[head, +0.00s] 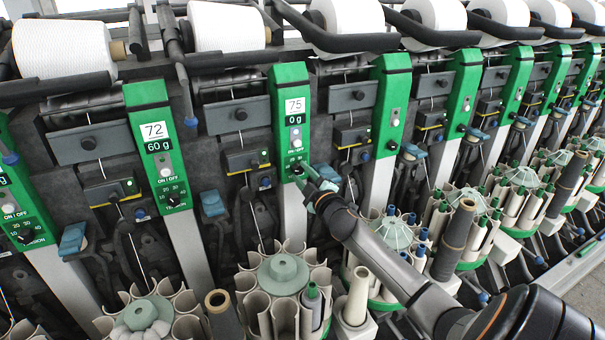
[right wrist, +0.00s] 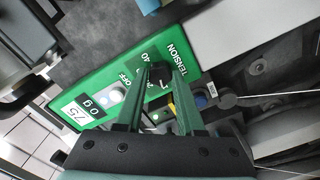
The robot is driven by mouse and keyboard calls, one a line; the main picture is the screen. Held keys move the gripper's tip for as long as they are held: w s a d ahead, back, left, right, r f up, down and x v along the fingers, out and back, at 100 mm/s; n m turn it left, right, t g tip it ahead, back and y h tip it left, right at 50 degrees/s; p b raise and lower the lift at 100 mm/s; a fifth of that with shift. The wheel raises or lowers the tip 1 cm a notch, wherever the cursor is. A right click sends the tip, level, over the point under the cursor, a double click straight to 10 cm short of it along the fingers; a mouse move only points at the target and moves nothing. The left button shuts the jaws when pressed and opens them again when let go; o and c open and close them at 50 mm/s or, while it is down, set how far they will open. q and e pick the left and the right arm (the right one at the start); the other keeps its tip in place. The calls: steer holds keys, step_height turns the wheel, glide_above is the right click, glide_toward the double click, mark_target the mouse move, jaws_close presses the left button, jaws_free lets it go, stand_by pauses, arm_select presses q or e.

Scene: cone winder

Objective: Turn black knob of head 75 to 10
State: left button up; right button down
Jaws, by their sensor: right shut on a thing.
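The green panel of head 75 (head: 291,120) carries a white label reading 75 and a black display reading 0 g. It also shows, rotated, in the right wrist view (right wrist: 122,82), with the word TENSION near the black knob (right wrist: 158,73). My right gripper (head: 301,172) reaches the panel's lower end from the lower right and covers most of the knob in the head view. In the right wrist view its two green fingers (right wrist: 161,76) are closed on the knob's sides. The exact dial setting cannot be read. My left gripper is in neither view.
Below are round magazines of grey tubes (head: 258,305). White yarn cones (head: 345,18) sit above. A blue button (right wrist: 201,102) lies close to my right finger.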

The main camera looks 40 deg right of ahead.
steer(key=shift+n, duration=0.3)
steer(key=c, duration=0.5)
jaws_free()
steer(key=v, duration=1.2)
steer(key=shift+s+b, duration=0.3)
steer(key=shift+b, duration=0.05)
